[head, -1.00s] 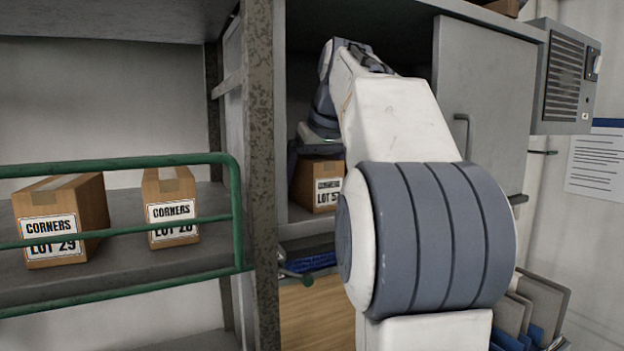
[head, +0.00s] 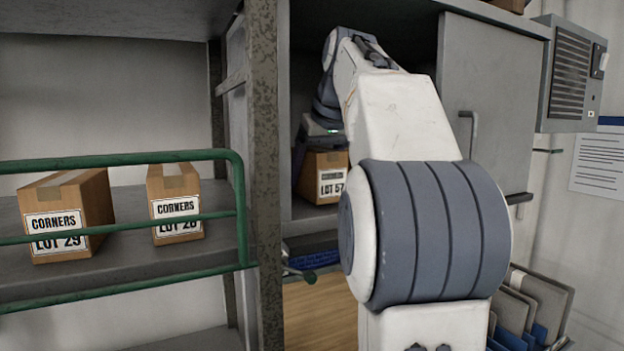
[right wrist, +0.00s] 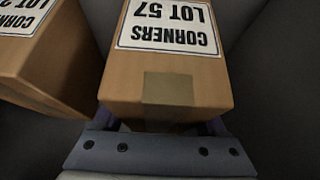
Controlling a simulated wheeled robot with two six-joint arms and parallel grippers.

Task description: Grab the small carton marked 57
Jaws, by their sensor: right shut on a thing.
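The small carton marked LOT 57 (head: 325,177) is brown with a white label and is in the middle cabinet compartment. My right gripper (head: 320,147) reaches down on it from above, and my arm hides part of the carton's right side. In the right wrist view the carton (right wrist: 168,80) lies between the fingers of my right gripper (right wrist: 164,124), which is shut on it. Its label reads upside down there. Whether its base touches the shelf I cannot tell. My left gripper is not in view.
Cartons LOT 29 (head: 67,215) and LOT 28 (head: 174,203) stand on the left shelf behind a green rail (head: 130,159). A rusty post (head: 263,180) divides the shelf from the compartment. Another carton (right wrist: 45,65) is close on the left in the right wrist view.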

